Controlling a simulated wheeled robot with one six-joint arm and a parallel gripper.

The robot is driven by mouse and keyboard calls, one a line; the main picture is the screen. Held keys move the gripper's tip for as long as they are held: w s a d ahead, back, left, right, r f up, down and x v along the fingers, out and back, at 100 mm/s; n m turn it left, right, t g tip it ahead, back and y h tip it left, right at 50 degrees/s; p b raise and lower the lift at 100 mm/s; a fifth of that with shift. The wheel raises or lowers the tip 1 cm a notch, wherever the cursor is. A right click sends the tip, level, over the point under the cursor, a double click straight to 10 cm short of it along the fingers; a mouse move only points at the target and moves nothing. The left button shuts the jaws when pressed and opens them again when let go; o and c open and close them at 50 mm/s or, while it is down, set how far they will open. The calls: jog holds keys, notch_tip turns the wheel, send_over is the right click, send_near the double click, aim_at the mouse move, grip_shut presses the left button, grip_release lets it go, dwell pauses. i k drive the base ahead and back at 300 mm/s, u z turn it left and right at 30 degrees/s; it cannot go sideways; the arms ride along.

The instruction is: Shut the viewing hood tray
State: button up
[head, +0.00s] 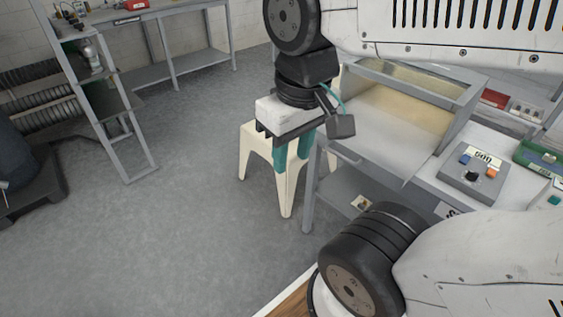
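The viewing hood (448,88) is a grey-framed box with a glass top and a cream inside, on a grey bench right of centre. A pale flat tray (372,152) extends from its open front toward the bench's left edge. My arm hides part of the hood's upper side. My gripper (292,165), with a white body and two teal fingers, points down just left of the tray and bench edge. The fingers look apart with nothing between them. I see no contact with the tray, though the gripper's camera block overlaps its left edge in the picture.
A cream stool (258,150) stands behind the gripper, beside the bench. Grey shelving (110,120) stands at the left. The floor (190,220) between is clear.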

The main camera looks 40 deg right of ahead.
aim_at(391, 147)
jog(key=u, duration=0.3)
jog(key=k, duration=0.45)
jog(key=z, duration=1.2)
jog(key=i, duration=0.5)
jog(key=k, duration=1)
jog(key=u, duration=1.55)
jog(key=i, duration=0.95)
jog(key=z, duration=1.8)
